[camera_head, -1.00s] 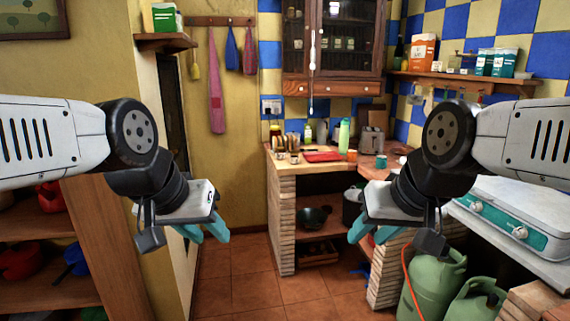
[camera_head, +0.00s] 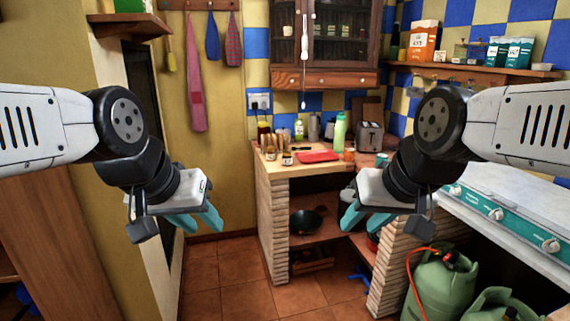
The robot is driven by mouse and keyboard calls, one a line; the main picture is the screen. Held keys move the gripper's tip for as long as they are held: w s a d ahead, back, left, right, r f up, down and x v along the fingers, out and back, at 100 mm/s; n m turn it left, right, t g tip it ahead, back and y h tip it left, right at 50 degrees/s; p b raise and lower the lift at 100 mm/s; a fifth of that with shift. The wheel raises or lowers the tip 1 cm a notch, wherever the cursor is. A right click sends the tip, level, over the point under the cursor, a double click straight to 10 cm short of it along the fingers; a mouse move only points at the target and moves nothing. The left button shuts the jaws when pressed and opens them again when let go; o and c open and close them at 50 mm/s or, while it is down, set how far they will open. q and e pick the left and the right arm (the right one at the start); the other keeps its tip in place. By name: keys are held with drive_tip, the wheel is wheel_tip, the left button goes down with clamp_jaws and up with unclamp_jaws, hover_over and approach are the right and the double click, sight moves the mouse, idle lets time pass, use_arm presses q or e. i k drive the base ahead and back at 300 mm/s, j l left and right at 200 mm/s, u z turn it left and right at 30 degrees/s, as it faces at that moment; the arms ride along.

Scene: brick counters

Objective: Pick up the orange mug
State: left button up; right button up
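A small orange object that looks like the orange mug (camera_head: 349,155) stands on the far brick counter (camera_head: 276,166), just right of the green bottle (camera_head: 340,132). It is small in view and its handle cannot be made out. My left gripper (camera_head: 203,222) is held in the air left of the counter, its teal fingers apart with nothing between them. My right gripper (camera_head: 362,220) hangs in front of the counter's right part, its fingers also apart and empty. Both are well short of the mug.
A red board (camera_head: 318,157), jars and a toaster (camera_head: 370,136) stand on the counter. A teal mug (camera_head: 382,160) is right of the orange one. A stove (camera_head: 500,205) and green gas cylinders (camera_head: 440,284) are at right. The tiled floor (camera_head: 225,275) ahead is clear.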

sight(349, 152)
drive_tip(key=i+j+z, duration=0.15)
drive_tip(key=i, duration=0.4)
drive_tip(key=i+j+z, duration=0.15)
drive_tip(key=i, duration=0.45)
drive_tip(key=i+j+z, duration=0.15)
drive_tip(key=i, duration=0.4)
drive_tip(key=i+j+z, duration=0.15)
drive_tip(key=i+j, duration=0.15)
drive_tip(key=i, duration=0.25)
drive_tip(key=i+j+z, duration=0.15)
drive_tip(key=i+j, duration=0.25)
drive_tip(key=i, duration=0.15)
